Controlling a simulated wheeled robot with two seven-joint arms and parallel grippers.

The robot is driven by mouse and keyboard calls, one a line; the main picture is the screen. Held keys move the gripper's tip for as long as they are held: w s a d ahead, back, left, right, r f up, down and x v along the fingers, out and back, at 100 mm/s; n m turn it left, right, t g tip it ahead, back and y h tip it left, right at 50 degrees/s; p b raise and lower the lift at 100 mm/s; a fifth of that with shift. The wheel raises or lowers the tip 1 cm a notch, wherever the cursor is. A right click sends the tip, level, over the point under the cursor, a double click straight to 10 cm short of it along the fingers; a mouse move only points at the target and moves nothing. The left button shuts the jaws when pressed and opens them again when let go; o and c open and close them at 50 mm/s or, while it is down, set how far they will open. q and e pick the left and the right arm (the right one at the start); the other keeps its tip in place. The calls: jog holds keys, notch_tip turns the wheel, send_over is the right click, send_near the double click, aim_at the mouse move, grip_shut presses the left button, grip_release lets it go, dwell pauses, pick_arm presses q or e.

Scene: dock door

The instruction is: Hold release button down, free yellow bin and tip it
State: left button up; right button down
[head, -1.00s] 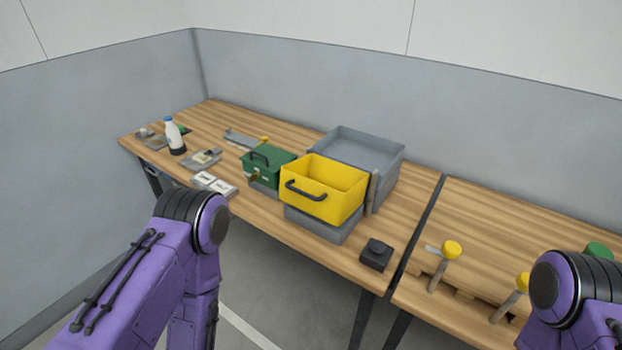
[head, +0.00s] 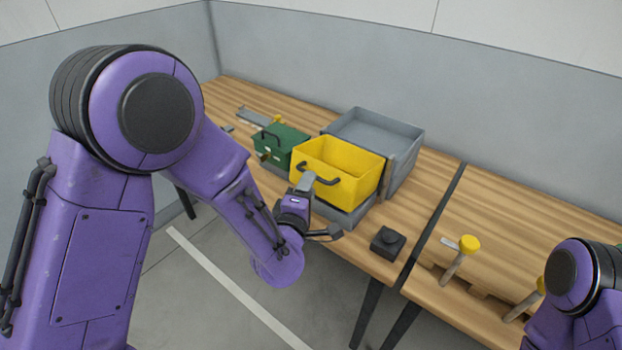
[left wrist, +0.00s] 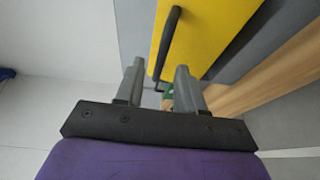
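The yellow bin (head: 355,192) sits upright on a grey base (head: 362,208) on the bench, a dark bar handle (head: 330,181) on its front. My left gripper (head: 318,207) is open just in front of the bin, near the handle. In the left wrist view, the gripper (left wrist: 160,70) has its fingers apart, with the handle (left wrist: 168,40) and the yellow bin (left wrist: 212,30) beyond the fingertips. I cannot tell whether it touches the handle. A black box with a round button on top (head: 388,242) stands right of the bin. My right gripper is out of view.
A green box (head: 283,142) with a handle stands left of the bin. A grey open tray (head: 405,135) stands behind it. Bench surface around the black box is mostly clear.

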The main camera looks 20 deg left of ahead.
aim_at(332, 173)
pick_arm(q)
jog(key=w, duration=0.3)
jog(key=shift+w+a+f, duration=0.1)
jog(key=shift+f, duration=0.05)
jog(key=shift+c, duration=0.3)
grip_shut()
